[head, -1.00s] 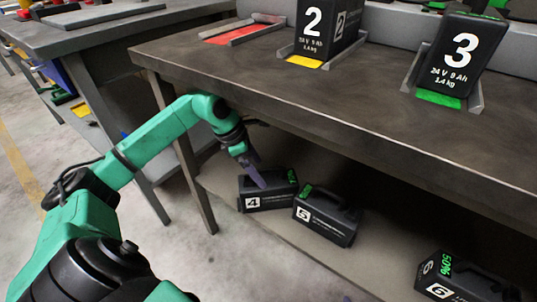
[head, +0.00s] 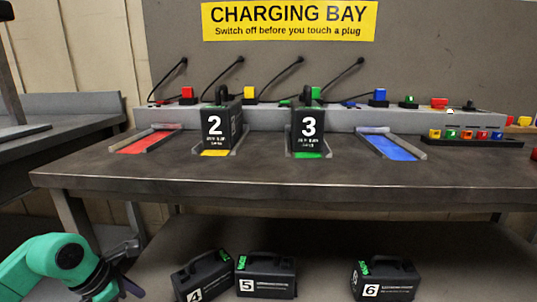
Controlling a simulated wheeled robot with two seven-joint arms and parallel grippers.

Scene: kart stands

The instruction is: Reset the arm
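My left arm comes in at the lower left of the head view. My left gripper (head: 130,288) is at the bottom edge, just left of battery 4 (head: 203,275); its fingers are too small and cut off to tell whether they are open. Battery 4 sits slightly turned on the lower shelf beside battery 5 (head: 266,277). Battery 6 (head: 386,280) sits farther right on that shelf. My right gripper is not in view.
Battery 2 (head: 217,130) and battery 3 (head: 308,132) stand in bays on the bench (head: 300,182). The red bay (head: 148,143) and blue bay (head: 388,147) are empty. Plugs and cables line the back. Another table (head: 60,120) is at left.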

